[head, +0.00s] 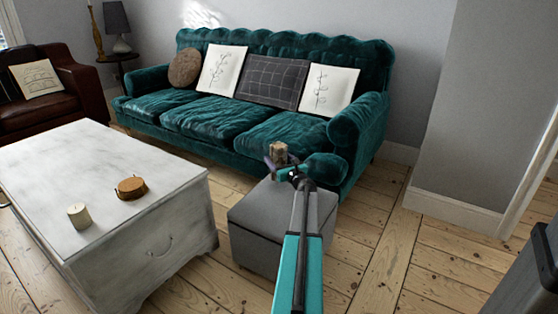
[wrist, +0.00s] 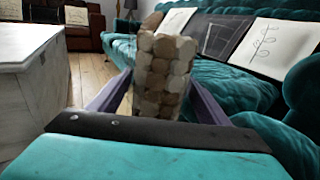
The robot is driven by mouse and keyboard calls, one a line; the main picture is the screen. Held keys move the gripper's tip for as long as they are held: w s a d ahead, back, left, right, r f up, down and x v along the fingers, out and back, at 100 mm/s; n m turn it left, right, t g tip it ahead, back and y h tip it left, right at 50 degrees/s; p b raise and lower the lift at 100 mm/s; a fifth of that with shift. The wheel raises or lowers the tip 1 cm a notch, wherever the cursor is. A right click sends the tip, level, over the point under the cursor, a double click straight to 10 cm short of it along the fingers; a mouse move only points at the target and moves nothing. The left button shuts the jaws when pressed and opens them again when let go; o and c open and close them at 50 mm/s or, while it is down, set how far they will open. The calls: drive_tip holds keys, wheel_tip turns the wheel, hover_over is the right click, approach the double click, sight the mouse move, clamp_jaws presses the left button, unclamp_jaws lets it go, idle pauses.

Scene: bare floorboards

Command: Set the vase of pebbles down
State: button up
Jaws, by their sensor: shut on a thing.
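The vase of pebbles (head: 278,152) is a clear upright container filled with brown and beige stones. In the wrist view the vase (wrist: 163,75) stands between the two purple fingers of my gripper (wrist: 165,100). My gripper (head: 280,168) is shut on it. In the head view the vase shows above the far part of a grey ottoman (head: 258,215), in front of the teal sofa. The vase's base is hidden by my gripper, so I cannot tell whether it touches the ottoman.
A whitewashed chest (head: 110,165) stands to the left, with a candle (head: 79,215) and a round wooden object (head: 131,188) on top. The teal sofa (head: 240,122) with cushions is behind the ottoman. Bare floorboards (head: 375,235) lie open to the right.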

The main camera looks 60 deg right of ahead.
drive_tip(key=shift+f+b, duration=0.9)
drive_tip(key=shift+f, duration=0.6)
drive_tip(key=o, duration=2.1)
drive_tip(key=shift+f, duration=0.2)
drive_tip(key=shift+r, duration=0.15)
drive_tip(key=shift+p+v, duration=1.55)
drive_tip(key=shift+v, duration=4.45)
